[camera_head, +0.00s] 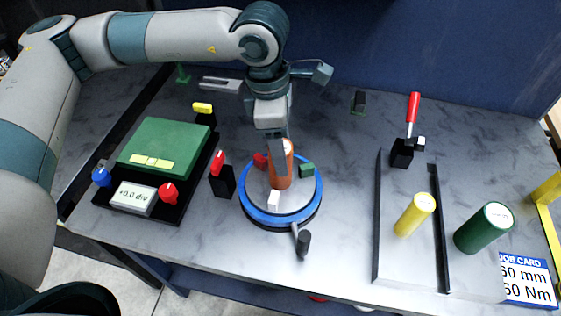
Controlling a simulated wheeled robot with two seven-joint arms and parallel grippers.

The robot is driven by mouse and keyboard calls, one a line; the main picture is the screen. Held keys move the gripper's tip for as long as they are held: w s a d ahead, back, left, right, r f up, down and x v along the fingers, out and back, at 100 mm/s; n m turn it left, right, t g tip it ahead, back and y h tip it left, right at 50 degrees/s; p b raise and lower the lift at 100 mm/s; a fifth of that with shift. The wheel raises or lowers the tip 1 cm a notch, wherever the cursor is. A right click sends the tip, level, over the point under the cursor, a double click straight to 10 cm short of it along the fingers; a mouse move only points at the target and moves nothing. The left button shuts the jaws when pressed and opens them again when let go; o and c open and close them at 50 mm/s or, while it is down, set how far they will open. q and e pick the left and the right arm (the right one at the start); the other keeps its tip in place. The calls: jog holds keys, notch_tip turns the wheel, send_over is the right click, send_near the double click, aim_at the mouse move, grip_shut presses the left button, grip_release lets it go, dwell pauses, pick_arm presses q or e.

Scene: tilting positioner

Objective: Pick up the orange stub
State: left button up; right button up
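The orange stub (283,179) stands upright on the round blue-rimmed positioner table (254,212), among the red, green and white jaws. My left arm comes in from the left and reaches down from above. My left gripper (279,158) is at the stub, with one grey finger in front of its upper part. The other finger is hidden, so I cannot tell whether the fingers touch the stub or stand apart from it. My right gripper is out of view.
A green box with a display (134,198) and knobs is at left. A black handle (303,243) projects from the positioner's front.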

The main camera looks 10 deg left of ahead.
pick_arm(q)
notch_tip(320, 180, down, 3)
jog(key=shift+s+r+p, duration=0.1)
jog(key=shift+r+p, duration=0.05)
jog(key=shift+p, duration=0.8)
jog(key=shift+d+f, duration=0.1)
jog(key=shift+f, duration=0.7)
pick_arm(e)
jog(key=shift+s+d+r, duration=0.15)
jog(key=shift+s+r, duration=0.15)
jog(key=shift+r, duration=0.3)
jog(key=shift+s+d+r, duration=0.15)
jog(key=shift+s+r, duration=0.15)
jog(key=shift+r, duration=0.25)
pick_arm(q)
jog(key=shift+c, duration=0.3)
jog(key=shift+r, duration=0.1)
grip_shut()
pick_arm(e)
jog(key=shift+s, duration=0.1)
